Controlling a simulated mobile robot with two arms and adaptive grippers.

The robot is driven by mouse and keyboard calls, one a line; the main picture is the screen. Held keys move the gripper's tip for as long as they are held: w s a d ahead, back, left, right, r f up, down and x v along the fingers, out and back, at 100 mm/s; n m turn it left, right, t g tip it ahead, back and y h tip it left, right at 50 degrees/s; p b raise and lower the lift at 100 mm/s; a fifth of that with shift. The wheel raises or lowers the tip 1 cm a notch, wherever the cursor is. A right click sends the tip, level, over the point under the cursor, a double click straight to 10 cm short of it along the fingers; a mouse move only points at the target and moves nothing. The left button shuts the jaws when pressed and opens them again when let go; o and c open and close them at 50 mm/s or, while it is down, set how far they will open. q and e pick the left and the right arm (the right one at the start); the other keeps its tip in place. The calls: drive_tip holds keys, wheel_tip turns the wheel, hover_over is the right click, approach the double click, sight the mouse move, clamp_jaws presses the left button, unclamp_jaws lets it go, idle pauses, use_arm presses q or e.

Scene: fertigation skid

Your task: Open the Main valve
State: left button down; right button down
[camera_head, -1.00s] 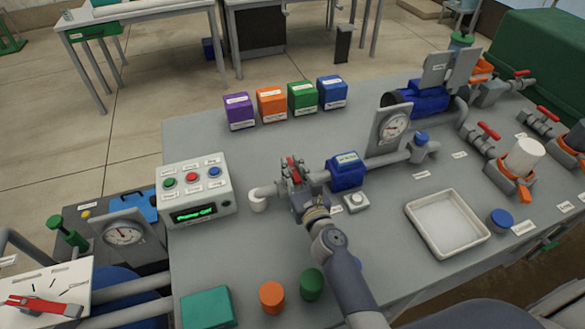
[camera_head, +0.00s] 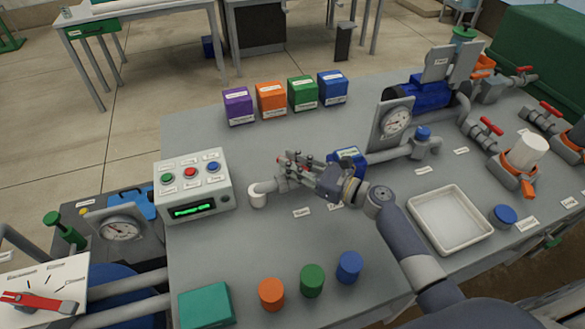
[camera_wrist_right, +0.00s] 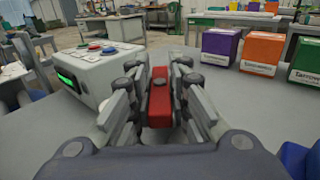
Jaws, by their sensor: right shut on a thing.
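My right gripper (camera_head: 290,170) reaches over the table to the pipe at the left end of the line, just right of the control box. In the right wrist view the red valve handle (camera_wrist_right: 160,97) stands between the two fingers of my right gripper (camera_wrist_right: 158,95), which are shut on it. In the head view the fingers hide most of the handle and the valve body. The grey pipe elbow (camera_head: 258,195) shows to the left of the fingers. The label near the valve is too small to read. My left gripper is not in view.
The control box (camera_head: 194,190) with coloured buttons stands close left of my right gripper. The blue filter block (camera_head: 347,160) and a gauge (camera_head: 394,122) are to the right. Orange, green and blue cylinders (camera_head: 311,281) stand in front. A white tray (camera_head: 450,220) lies right of my forearm.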

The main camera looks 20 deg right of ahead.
drive_tip(key=shift+n+g+y+b, duration=1.4)
drive_tip(key=shift+g+y, duration=0.1)
drive_tip(key=shift+g, duration=0.1)
drive_tip(key=c, duration=1.6)
unclamp_jaws()
drive_tip(key=shift+o, duration=0.2)
drive_tip(key=shift+s+d, duration=0.1)
drive_tip(key=shift+d, duration=0.1)
drive_tip(key=v, duration=1.1)
drive_tip(key=shift+d, duration=0.3)
drive_tip(key=shift+s, duration=0.1)
